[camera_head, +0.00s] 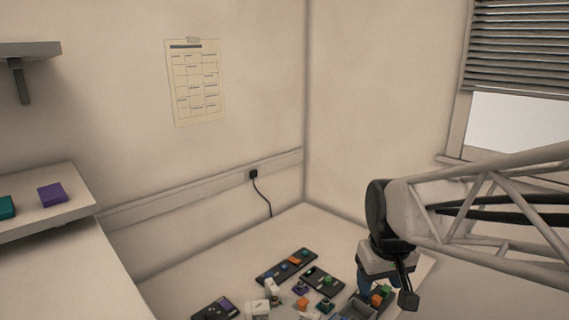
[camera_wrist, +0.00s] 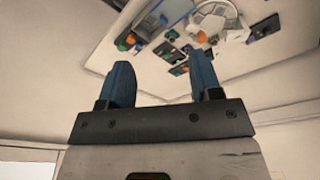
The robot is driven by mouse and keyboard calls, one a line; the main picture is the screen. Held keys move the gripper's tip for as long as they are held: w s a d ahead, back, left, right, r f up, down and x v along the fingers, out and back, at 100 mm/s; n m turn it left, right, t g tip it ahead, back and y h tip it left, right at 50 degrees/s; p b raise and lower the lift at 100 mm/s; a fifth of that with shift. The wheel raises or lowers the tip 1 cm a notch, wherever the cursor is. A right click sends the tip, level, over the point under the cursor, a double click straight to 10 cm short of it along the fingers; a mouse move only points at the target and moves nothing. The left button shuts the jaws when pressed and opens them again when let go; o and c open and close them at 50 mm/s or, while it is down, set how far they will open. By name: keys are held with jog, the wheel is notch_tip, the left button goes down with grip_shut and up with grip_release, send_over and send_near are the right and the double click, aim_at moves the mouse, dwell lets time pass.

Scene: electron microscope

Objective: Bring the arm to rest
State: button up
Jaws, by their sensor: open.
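My gripper (camera_wrist: 162,85) shows in the wrist view with its two blue fingers wide apart and nothing between them. In the head view my gripper (camera_head: 364,284) hangs at the end of my arm at the lower right, above or beside the right part of the table (camera_head: 222,262). Its fingertips are partly hidden there, and I cannot tell its exact height. In the wrist view the table (camera_wrist: 105,52) with its objects lies beyond the fingers, at the top.
A black tray (camera_head: 287,266), a second dark tray (camera_head: 322,281), a dark device (camera_head: 215,309) and a grey bin (camera_head: 352,311) crowd the table with several small coloured pieces. A side shelf (camera_head: 40,217) bears a purple block (camera_head: 51,194). Walls close off the back.

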jog(key=s+m, duration=0.2)
jog(key=s, duration=1)
jog(key=shift+s+d+t, duration=0.15)
jog(key=shift+d+t, duration=0.05)
jog(key=shift+t, duration=0.1)
dwell(1.6)
